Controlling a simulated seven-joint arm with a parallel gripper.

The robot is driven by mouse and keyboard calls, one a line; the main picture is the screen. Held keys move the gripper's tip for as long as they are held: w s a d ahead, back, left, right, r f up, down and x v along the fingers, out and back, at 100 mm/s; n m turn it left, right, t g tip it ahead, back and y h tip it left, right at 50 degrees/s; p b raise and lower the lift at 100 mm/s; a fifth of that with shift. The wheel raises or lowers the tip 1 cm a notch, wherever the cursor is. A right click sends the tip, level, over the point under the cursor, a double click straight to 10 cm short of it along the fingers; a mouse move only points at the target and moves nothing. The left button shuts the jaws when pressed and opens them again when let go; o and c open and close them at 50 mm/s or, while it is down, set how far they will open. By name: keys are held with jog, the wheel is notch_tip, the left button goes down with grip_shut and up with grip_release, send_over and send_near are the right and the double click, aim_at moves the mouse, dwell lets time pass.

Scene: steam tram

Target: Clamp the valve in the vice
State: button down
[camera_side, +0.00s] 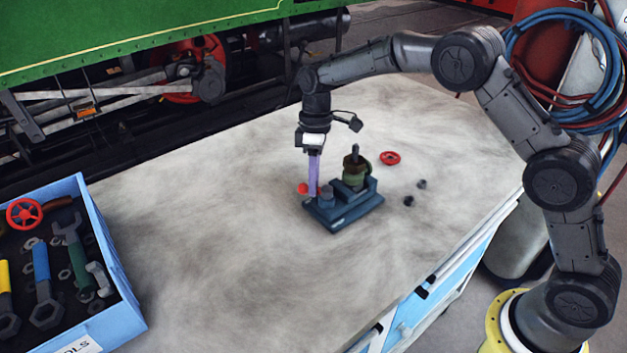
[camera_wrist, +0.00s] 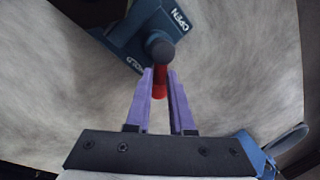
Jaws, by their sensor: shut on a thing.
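The blue vice (camera_side: 345,218) stands on the worktop, with the olive and brass valve (camera_side: 354,178) upright at its jaws. I cannot tell how tightly the jaws hold it. A red lever (camera_side: 303,188) sticks out from a round dark pivot on the vice; it also shows in the wrist view (camera_wrist: 160,90). My gripper (camera_side: 313,194) points straight down beside the pivot, its purple fingers shut on the red lever. In the wrist view the vice carries the words OPEN and HOLD on either side of the pivot; the valve is out of that view.
A red handwheel (camera_side: 390,158) and small dark nuts (camera_side: 409,201) lie right of the vice. A blue tool tray (camera_side: 118,270) with wrenches stands at the left. The worktop between tray and vice is clear. The green tram (camera_side: 130,35) stands behind.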

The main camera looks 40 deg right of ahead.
dwell(0.4)
jog(key=c, duration=0.8)
grip_release()
jog(key=shift+w+d+r, duration=0.3)
jog(key=shift+d+r, duration=0.05)
jog(key=shift+r, duration=1.95)
jog(key=shift+w+d+r, duration=0.3)
jog(key=shift+d+r, duration=0.05)
jog(key=shift+r, duration=1.9)
jog(key=shift+w+d+r, duration=0.3)
jog(key=shift+d+r, duration=0.05)
jog(key=shift+r, duration=1.95)
